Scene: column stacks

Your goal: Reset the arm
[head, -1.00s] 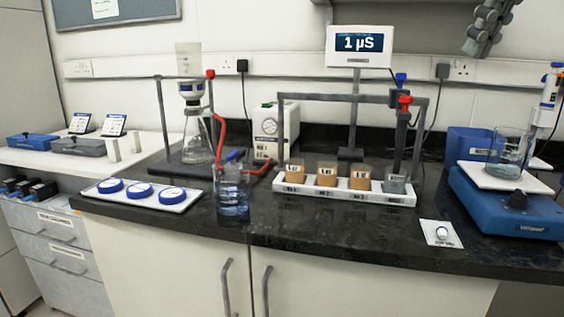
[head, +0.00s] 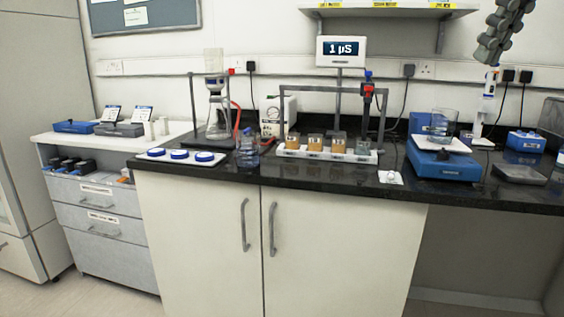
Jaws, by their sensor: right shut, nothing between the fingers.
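My right gripper (head: 486,52), dark grey, hangs at the upper right, in front of the wall and the right end of the shelf. It is shut and holds nothing. It appears above the bench, apart from the pipette on its stand (head: 488,105) and the blue stirrer (head: 443,164) with a glass beaker (head: 443,122) on its white plate. My left gripper is not in view.
The black bench (head: 480,197) bears a white rack (head: 287,152) with several small beakers, a meter display (head: 340,51) reading 1 µS, a filter flask (head: 218,120), a beaker of bluish liquid (head: 247,150) and blue-lidded dishes (head: 179,154). A shelf (head: 390,11) overhangs. The floor at lower left is clear.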

